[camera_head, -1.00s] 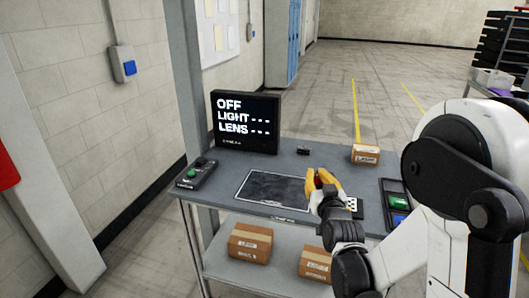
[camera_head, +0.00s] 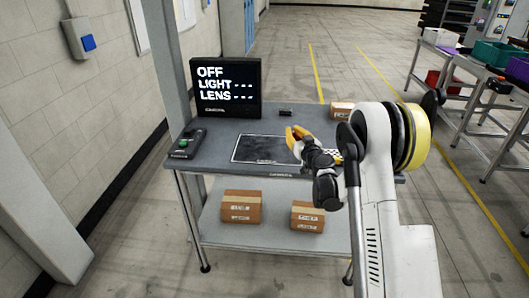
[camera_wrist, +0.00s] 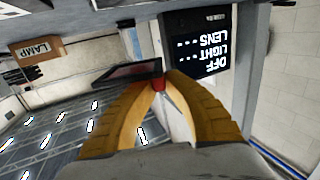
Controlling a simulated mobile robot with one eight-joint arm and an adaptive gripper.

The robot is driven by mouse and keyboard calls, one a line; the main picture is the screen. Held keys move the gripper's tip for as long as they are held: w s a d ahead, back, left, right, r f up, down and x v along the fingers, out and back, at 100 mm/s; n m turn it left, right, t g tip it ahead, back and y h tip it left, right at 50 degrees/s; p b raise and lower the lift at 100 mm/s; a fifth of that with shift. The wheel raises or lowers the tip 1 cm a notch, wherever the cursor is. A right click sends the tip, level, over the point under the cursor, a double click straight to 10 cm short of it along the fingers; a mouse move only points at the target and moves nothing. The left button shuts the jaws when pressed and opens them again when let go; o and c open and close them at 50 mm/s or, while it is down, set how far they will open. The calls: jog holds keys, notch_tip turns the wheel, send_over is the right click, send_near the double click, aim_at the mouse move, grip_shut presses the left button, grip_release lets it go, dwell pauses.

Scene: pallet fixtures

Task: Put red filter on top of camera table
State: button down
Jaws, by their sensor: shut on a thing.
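My gripper (camera_head: 292,132) has yellow fingers and is over the right part of the grey camera table (camera_head: 215,150), near the right edge of the dark outlined mat (camera_head: 262,149). In the wrist view my gripper (camera_wrist: 158,82) is shut on the red filter (camera_wrist: 158,84). A red bit shows between the fingertips, and a dark flat plate with a reddish edge (camera_wrist: 130,74) extends to the left from it. In the head view the filter is too small or hidden to make out. I cannot tell its height above the table.
A black screen (camera_head: 226,88) reading OFF, LIGHT, LENS stands at the table's back left. A control box with a green button (camera_head: 186,143) is at the left. A small black item (camera_head: 285,112) and a carton (camera_head: 342,110) are at the back. Cartons (camera_head: 241,206) sit on the lower shelf.

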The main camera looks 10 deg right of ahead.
jog(key=b, duration=0.2)
send_over(269, 155)
notch_tip(269, 155, down, 6)
jog(key=shift+w+r, duration=0.1)
jog(key=shift+r, duration=0.05)
jog(key=shift+f+b, duration=1.05)
jog(key=shift+f, duration=0.85)
jog(key=shift+f, duration=0.2)
jog(key=c, duration=1.6)
grip_release()
jog(key=shift+o, duration=0.2)
jog(key=shift+r, duration=0.15)
